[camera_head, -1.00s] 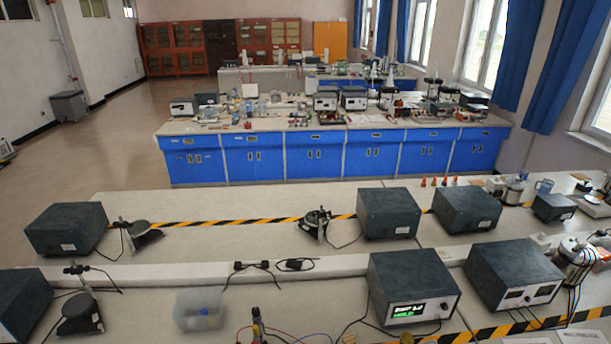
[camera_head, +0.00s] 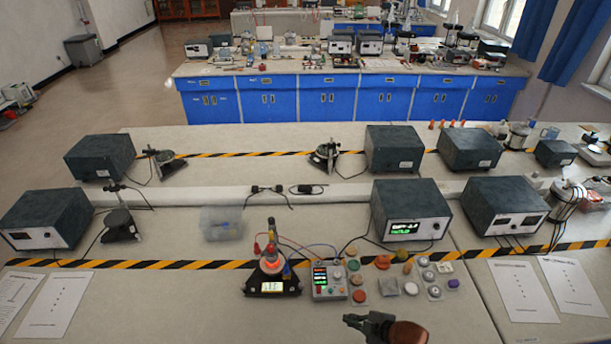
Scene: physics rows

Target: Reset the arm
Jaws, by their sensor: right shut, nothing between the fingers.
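My right gripper (camera_head: 372,322) shows at the bottom edge of the head view, low and right of centre. Its fingers point left and are closed with nothing held. It is apart from the items on the bench, on the near side of the small discs. My left gripper is outside the view.
A lit instrument with a glowing orange top (camera_head: 271,268) and a control box with buttons (camera_head: 329,281) stand on the near bench. Several small coloured discs (camera_head: 388,286) lie right of them. A clear bin (camera_head: 221,224) and dark power units (camera_head: 411,213) are behind. Paper sheets (camera_head: 522,290) lie right.

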